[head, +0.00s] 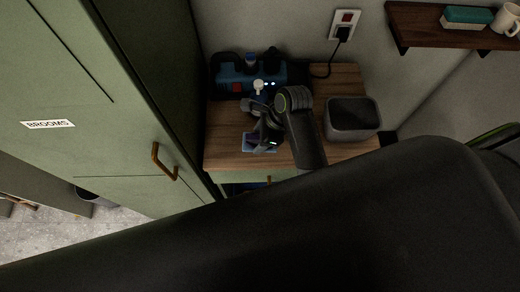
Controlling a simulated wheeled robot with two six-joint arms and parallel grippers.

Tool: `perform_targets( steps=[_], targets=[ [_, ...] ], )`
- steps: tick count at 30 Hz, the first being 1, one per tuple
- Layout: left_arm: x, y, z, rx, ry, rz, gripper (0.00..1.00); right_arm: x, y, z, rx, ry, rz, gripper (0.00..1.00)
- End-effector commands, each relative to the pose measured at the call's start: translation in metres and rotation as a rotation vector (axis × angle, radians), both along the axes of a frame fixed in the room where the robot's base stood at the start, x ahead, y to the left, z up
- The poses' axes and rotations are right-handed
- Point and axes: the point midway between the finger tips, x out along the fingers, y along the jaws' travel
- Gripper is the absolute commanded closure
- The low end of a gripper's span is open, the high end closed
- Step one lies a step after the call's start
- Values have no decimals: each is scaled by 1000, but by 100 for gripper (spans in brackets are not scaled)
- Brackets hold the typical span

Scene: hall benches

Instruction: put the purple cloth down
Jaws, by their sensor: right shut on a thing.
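The purple cloth (247,146) shows as a small bluish-purple patch low on the wooden bench top (223,148), under and beside my right gripper (264,138). The right gripper is shut on the cloth, close above the bench top. The gripper and its arm hide part of the cloth, so I cannot tell how much of it touches the wood. My left gripper is not in view.
A blue device (228,78) with small lights stands at the back of the bench. A dark grey bin (352,134) stands at its right. A tall green cabinet (100,95) labelled BROOMS borders the left. A wall shelf (425,28) holds a teal item and a mug.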

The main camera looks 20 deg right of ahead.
Motion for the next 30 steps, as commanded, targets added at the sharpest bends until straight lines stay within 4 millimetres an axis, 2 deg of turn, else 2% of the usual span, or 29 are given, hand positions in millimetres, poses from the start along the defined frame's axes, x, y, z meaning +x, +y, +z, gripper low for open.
perform_targets(
  steps=[6, 11, 18, 28, 29, 30],
  targets=[
    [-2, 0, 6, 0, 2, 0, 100, -1, 0, -35, -1, 3, 0, 66],
    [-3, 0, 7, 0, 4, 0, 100, -1, 0, -46, 0, 2, 1, 66],
    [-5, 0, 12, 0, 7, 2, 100, 0, 0, -73, -1, 1, 0, 66],
    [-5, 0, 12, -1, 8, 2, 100, 0, 0, -80, -1, -2, 0, 66],
    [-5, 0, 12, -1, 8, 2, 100, 0, 0, -81, 0, -1, 1, 41],
    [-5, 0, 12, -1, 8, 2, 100, 0, 0, -80, 0, -1, 1, 36]
  ],
)
